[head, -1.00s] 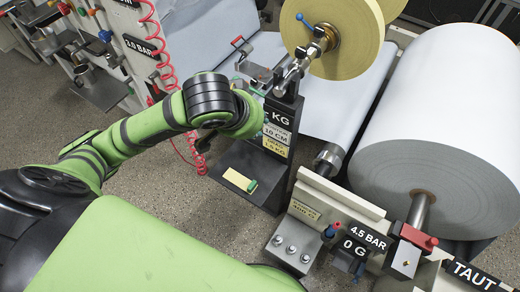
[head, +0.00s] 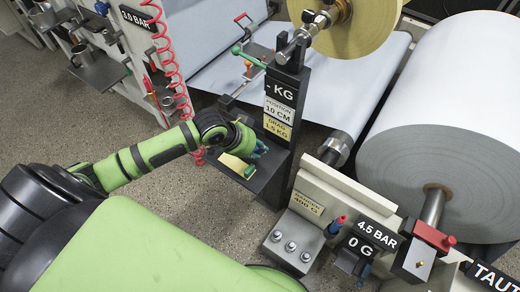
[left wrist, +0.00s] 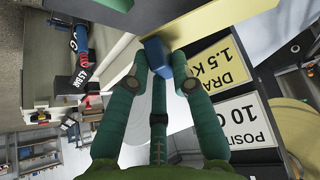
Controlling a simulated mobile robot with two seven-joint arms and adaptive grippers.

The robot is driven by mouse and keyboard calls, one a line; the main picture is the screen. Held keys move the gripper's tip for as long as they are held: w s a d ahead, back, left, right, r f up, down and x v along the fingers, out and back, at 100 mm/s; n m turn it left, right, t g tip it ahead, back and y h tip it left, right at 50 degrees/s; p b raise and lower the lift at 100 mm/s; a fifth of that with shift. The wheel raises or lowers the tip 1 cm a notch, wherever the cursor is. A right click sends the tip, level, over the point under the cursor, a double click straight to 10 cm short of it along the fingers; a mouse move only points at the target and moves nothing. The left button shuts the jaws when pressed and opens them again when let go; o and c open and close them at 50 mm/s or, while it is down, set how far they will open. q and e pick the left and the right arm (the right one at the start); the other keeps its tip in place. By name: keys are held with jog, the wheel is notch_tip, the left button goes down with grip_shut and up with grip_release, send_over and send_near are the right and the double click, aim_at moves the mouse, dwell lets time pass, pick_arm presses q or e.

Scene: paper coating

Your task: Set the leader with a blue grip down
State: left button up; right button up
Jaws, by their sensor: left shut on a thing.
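My left gripper (head: 259,149) is shut on the blue grip (left wrist: 157,57) of the leader. In the left wrist view the blue grip sits between the fingertips (left wrist: 160,75). A pale cream strip (left wrist: 118,50) shows just beyond it, and I cannot tell where it ends. In the head view the gripper is low over the black shelf (head: 266,189) at the foot of the dark post, and mostly hides the leader. A yellow strip (head: 235,164) with a green grip (head: 250,171) lies on that shelf beside the gripper. My right gripper is not in view.
The dark post with its "- KG" display (head: 281,89) stands close behind the gripper. A large white roll (head: 450,130) and a metal block with bolts (head: 292,245) stand to the right. A red coiled hose (head: 170,60) hangs at the left.

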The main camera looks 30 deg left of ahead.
aim_at(261, 159)
pick_arm(q)
jog(key=w+f, duration=0.2)
jog(key=w, duration=0.1)
jog(key=shift+w, duration=0.1)
jog(key=shift+f+b, duration=0.3)
jog(key=shift+f, duration=1.7)
jog(key=shift+f, duration=0.2)
jog(key=o, duration=0.9)
jog(key=shift+o, duration=0.2)
jog(key=shift+r, duration=0.1)
